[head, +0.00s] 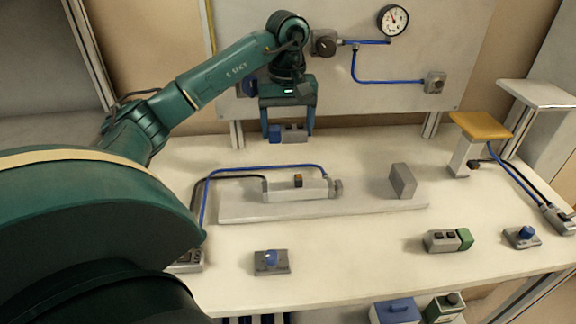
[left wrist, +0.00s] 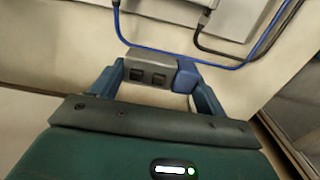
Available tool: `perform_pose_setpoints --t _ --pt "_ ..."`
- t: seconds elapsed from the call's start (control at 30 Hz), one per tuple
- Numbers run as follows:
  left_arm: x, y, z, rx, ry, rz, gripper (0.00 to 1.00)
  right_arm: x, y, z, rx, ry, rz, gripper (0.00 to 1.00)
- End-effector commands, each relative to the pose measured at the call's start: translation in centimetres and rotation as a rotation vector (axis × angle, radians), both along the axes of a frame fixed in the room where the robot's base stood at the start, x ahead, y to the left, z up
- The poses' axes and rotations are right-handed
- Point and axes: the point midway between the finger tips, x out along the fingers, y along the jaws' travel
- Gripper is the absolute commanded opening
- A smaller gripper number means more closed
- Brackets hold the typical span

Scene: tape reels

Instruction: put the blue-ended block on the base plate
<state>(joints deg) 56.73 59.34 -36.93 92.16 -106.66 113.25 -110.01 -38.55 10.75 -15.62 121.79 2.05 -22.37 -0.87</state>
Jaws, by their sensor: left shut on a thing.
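The blue-ended block (head: 293,134) is grey with dark square buttons and a blue end on the left in the head view. My left gripper (head: 288,129) is shut on it, with fingers across its two ends. The block also shows between the fingers in the left wrist view (left wrist: 150,73), its blue end on the right. The base plate (head: 235,208) is a long pale grey slab on the table, nearer the head camera than the gripper. The block is apart from it. My right gripper is not in view.
On the base plate are a cylinder (head: 292,190) with blue and black hoses and an upright grey block (head: 403,180). Plate between cylinder and upright block is bare.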

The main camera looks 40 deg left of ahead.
Motion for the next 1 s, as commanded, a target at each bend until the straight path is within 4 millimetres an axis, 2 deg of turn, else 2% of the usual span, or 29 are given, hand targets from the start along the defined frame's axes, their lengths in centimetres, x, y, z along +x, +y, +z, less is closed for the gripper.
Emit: perform_pose_setpoints --t 0.1,0.2,0.47,0.63,0.7,1.0 --pt "-0.1 0.1 -2.8 0.003 0.004 0.001 0.48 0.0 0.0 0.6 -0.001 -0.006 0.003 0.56" --pt "-0.1 0.0 -4.5 0.001 0.003 0.001 0.48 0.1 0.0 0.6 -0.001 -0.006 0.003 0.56" --pt "0.0 0.0 -6.5 0.0 0.0 0.0 0.48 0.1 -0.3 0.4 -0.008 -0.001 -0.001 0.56" --pt "-0.1 0.0 -8.9 0.0 0.001 -0.001 0.48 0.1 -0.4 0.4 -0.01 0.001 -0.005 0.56" --pt "0.0 0.0 -9.5 0.001 -0.001 -0.001 0.48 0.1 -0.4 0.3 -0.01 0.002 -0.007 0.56" --pt "0.0 0.0 -9.8 0.001 -0.002 0.0 0.48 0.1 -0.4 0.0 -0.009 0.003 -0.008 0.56"
